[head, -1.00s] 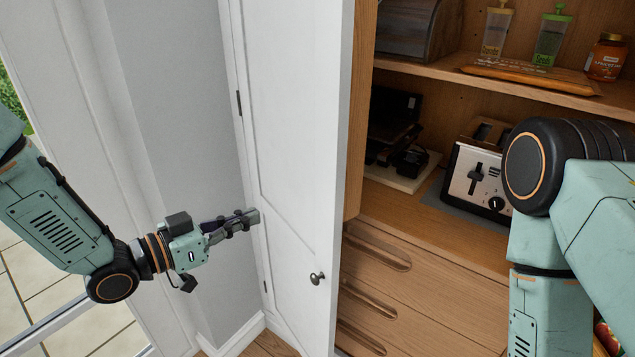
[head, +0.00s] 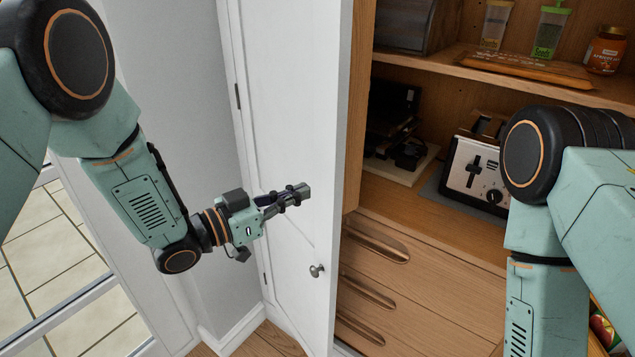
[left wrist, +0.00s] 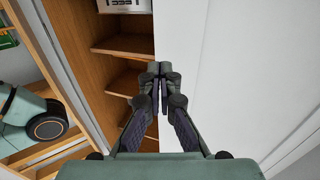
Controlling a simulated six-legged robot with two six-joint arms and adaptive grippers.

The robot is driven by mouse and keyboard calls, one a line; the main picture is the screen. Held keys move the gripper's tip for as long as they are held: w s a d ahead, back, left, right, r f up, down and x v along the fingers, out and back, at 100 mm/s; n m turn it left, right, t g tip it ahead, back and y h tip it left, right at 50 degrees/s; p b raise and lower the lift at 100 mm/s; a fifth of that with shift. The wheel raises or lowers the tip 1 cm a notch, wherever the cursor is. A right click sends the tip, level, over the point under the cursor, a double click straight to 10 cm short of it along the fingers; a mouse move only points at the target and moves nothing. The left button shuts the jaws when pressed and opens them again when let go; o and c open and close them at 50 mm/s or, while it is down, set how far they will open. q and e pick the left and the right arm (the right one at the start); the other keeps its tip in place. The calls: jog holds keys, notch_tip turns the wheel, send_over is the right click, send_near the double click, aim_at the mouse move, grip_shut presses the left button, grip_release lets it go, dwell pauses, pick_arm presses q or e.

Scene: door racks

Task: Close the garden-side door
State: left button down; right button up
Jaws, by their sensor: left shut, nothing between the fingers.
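The white garden-side door (head: 285,120) stands open, swung out from the wooden cupboard, with its hinge side at the left. It has a small round metal knob (head: 317,270) low near its free edge. My left gripper (head: 305,191) is shut and empty, in front of the door's panelled face and above the knob. I cannot tell whether it touches the door. In the left wrist view, the shut fingertips (left wrist: 160,70) show against the door's edge, with the white door (left wrist: 225,60) to the right. My right gripper is out of view; only its arm shows.
Drawers (head: 400,300) are below. A grey wall (head: 180,90) and glazed door with paving outside are at the left.

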aim_at(332, 180)
pick_arm(q)
jog(key=x, duration=0.4)
jog(key=shift+w+d+p, duration=0.15)
jog(key=shift+d+p, duration=0.15)
jog(key=shift+p, duration=0.05)
jog(key=shift+w+d, duration=0.25)
jog(key=shift+s+a, duration=0.2)
jog(key=shift+d, duration=0.1)
